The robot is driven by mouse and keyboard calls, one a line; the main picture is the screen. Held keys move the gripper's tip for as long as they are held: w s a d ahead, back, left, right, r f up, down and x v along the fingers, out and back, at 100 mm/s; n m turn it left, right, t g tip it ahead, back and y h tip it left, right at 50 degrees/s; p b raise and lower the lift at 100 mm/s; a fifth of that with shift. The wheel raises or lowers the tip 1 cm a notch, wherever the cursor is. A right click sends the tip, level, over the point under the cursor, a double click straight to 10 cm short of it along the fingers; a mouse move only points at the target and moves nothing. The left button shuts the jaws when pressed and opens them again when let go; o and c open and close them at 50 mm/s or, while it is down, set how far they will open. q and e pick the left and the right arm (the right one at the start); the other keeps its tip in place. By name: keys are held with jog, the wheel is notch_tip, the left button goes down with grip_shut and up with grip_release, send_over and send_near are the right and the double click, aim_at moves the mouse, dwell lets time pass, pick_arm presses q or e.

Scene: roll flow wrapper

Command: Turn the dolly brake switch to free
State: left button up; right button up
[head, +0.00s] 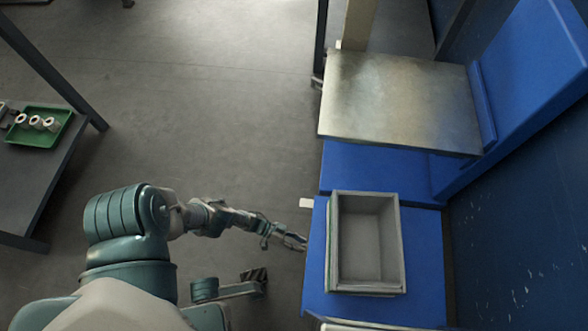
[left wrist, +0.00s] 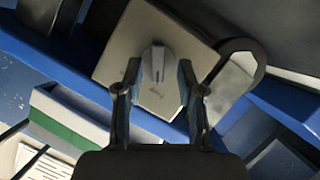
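The brake switch is a grey knob (left wrist: 156,62) on a square beige plate (left wrist: 133,37) in the left wrist view. Small marks show on the plate below the knob, too small to read. In the head view my left gripper (head: 292,241) is at the left edge of the blue dolly frame (head: 316,270); the knob cannot be made out there. My right gripper (head: 257,275) is low in the head view, its fingers unclear.
A grey bin (head: 335,265) stands on the blue frame. A metal plate (head: 400,100) lies behind it, beside a blue panel (head: 530,75). At far left a table holds a green tray (head: 40,139) with several rolls. The floor between is clear.

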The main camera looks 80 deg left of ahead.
pick_arm(q)
jog(key=v, duration=1.2)
jog(key=shift+f, duration=0.1)
jog(key=shift+d, duration=0.1)
